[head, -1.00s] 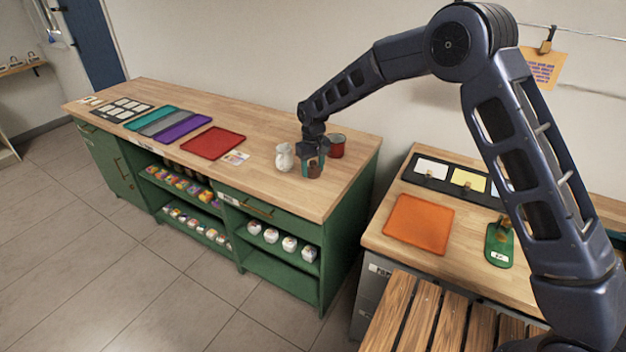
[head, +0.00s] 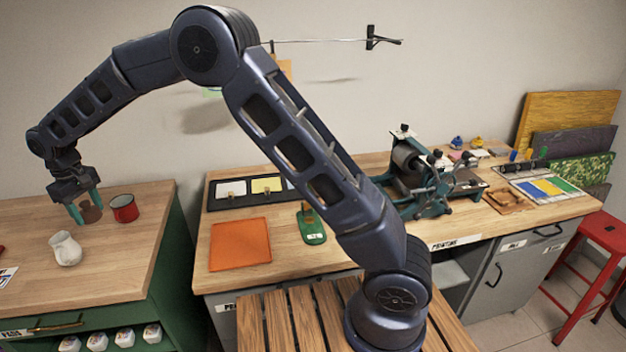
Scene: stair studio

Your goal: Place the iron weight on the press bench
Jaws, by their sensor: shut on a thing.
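My gripper (head: 86,212) is at the far left, over the right end of the green cabinet's wooden top (head: 110,268). Its teal fingertips are shut on a small rusty-brown piece, which looks like the iron weight (head: 92,212). Whether the weight touches the wood or hangs just above it, I cannot tell. The press bench (head: 290,262) is a separate wooden-topped bench to the right, with a "PRINTING" label on its front edge.
An orange tray (head: 241,245), a green-based item (head: 312,228) and a dark card rack (head: 226,196) sit on the press bench. A slatted wooden surface (head: 290,325) is in front. A gap separates the two benches.

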